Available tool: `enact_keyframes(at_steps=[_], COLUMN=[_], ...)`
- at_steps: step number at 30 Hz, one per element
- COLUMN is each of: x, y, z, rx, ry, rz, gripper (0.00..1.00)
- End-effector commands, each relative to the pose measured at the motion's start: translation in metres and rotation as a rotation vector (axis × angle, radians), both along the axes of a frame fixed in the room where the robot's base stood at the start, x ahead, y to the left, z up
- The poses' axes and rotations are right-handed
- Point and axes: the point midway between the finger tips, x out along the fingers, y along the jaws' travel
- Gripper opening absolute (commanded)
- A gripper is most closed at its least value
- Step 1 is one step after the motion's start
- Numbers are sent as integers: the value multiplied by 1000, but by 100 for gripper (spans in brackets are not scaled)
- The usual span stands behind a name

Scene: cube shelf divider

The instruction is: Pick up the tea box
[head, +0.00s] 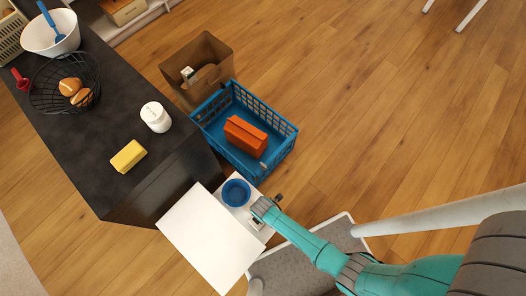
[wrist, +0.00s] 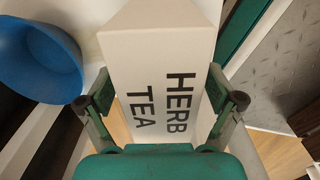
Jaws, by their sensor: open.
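The tea box (wrist: 150,50) is white, with "HERB TEA" in black letters on the face turned to the wrist camera. My gripper (wrist: 160,102) is open, with one finger on each side of the box; the wrist view does not clearly show whether either finger touches it. In the head view, my gripper (head: 266,211) is at the white shelf surface beside a blue bowl (head: 236,193), and it hides most of the box. The lower part of the box is hidden in the wrist view by my gripper's body.
A white panel (head: 205,238) lies left of my gripper. A blue crate (head: 276,153) holding an orange package (head: 245,137) and a brown bag (head: 216,51) stand behind. The dark counter (head: 110,110) carries a yellow block (head: 128,156) and white jar (head: 156,116). Floor at right is open.

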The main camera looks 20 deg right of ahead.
Motion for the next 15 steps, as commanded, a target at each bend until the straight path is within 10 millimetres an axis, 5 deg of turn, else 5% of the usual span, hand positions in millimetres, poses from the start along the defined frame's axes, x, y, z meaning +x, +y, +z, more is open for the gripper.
enact_keyframes(at_steps=[3,11,15], x=[0,0,0], y=[0,0,0], z=[0,0,0], rx=[0,0,0], ry=[0,0,0], rz=[0,0,0], gripper=[89,24,24])
